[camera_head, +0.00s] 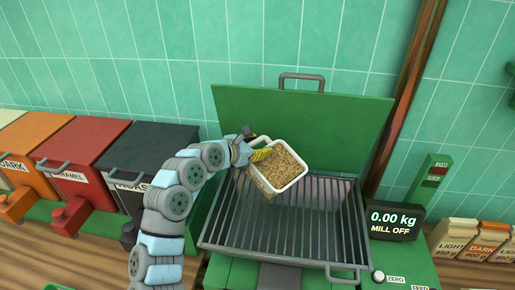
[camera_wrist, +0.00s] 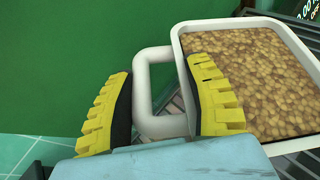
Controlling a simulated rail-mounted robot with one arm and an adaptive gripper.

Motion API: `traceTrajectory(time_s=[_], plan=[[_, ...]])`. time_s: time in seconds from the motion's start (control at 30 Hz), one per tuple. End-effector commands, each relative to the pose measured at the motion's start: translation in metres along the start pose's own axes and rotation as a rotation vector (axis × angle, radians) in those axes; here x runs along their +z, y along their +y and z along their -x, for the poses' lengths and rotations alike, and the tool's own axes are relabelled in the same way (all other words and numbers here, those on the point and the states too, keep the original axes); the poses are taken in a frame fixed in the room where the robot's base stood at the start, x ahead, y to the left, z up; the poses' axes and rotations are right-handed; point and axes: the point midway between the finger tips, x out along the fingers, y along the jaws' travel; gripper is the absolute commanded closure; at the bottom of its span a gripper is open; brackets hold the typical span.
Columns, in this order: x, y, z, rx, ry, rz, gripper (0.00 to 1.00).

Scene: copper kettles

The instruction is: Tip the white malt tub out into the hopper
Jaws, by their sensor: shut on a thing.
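The white malt tub (camera_head: 296,183) is filled with tan grain and is held above the back of the hopper (camera_head: 290,232). My gripper (camera_head: 257,150) is at the tub's upper left. In the wrist view the yellow fingers of my gripper (camera_wrist: 160,78) stand on both sides of the white handle of the tub (camera_wrist: 240,25), shut on it. The grain lies inside the rim; none shows on the hopper's bars. The hopper has a dark metal grate, and its green lid (camera_head: 300,115) stands open behind it.
Black, red (camera_head: 92,143) and orange (camera_head: 30,135) bins stand to the left. A display (camera_head: 396,219) at the right reads 0.00 kg and MILL OFF. Several labelled packets (camera_head: 485,239) stand farther right. A copper pipe (camera_head: 405,100) runs up the tiled wall. The front of the grate is clear.

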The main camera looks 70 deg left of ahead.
Motion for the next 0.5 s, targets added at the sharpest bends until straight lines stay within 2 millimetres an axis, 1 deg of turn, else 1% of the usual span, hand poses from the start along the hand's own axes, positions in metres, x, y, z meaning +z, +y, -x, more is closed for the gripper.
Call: traceTrajectory(time_s=[0.03, 0.27, 0.5], plan=[[0.007, -0.002, 0.003, 0.013, -0.004, -0.040, 0.88], [0.024, -0.004, 0.010, 0.088, -0.006, -0.219, 0.88], [0.028, -0.022, 0.011, 0.149, -0.004, -0.371, 0.88]])
